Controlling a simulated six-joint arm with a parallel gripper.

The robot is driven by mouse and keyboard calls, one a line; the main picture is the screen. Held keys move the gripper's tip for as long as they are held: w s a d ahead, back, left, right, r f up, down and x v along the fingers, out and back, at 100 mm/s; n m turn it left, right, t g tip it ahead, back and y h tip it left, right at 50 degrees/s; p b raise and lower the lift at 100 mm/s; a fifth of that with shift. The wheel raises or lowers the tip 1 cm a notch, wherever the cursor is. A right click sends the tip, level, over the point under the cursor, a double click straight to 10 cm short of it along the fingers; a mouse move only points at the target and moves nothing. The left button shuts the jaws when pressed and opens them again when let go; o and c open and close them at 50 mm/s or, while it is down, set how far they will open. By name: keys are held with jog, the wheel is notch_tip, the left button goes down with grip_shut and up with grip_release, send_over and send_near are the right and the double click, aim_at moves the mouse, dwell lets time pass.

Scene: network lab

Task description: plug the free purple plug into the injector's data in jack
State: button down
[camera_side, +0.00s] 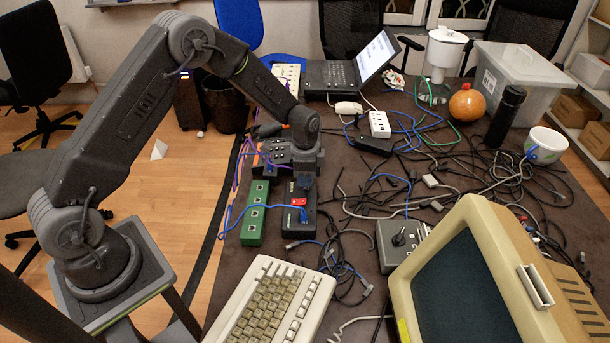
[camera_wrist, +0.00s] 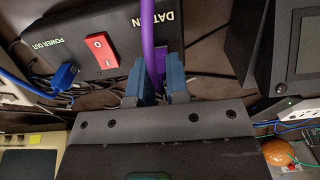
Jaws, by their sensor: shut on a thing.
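The injector (camera_wrist: 75,35) is a black box with a red rocker switch (camera_wrist: 103,48) and the labels DATA IN and POWER OUT. It also shows in the side view (camera_side: 310,196), below my gripper (camera_side: 304,178). In the wrist view my gripper (camera_wrist: 160,84) has blue fingertips shut on the purple plug (camera_wrist: 157,66), at the injector's DATA IN end. The purple cable (camera_wrist: 148,28) runs up past the label. The fingers and plug hide the data in jack, so I cannot tell whether the plug is in it. A blue plug (camera_wrist: 65,76) is at the POWER OUT side.
A green box with several jacks (camera_side: 255,212) stands left of the injector. Loose cables (camera_side: 340,240) tangle to the right. A keyboard (camera_side: 270,305) and a joystick box (camera_side: 398,243) lie nearer the camera. A dark box (camera_wrist: 300,60) is at the wrist view's right.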

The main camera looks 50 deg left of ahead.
jog(key=shift+f, duration=0.15)
jog(key=c, duration=1)
grip_release()
jog(key=shift+c, duration=0.2)
notch_tip(320, 180, up, 14)
jog(key=s+d+r+n+t, duration=0.3)
jog(key=s+r+n, duration=0.1)
jog(key=s+r, duration=0.85)
jog(key=s+r+n+t, duration=0.1)
jog(key=s+n, duration=0.1)
jog(key=s, duration=0.5)
jog(key=s+d+r+n+t, duration=0.1)
jog(key=s+n, duration=0.2)
jog(key=s, duration=0.5)
jog(key=shift+s+d+r+t, duration=0.2)
jog(key=shift+s+r+t, duration=0.1)
jog(key=shift+r, duration=0.1)
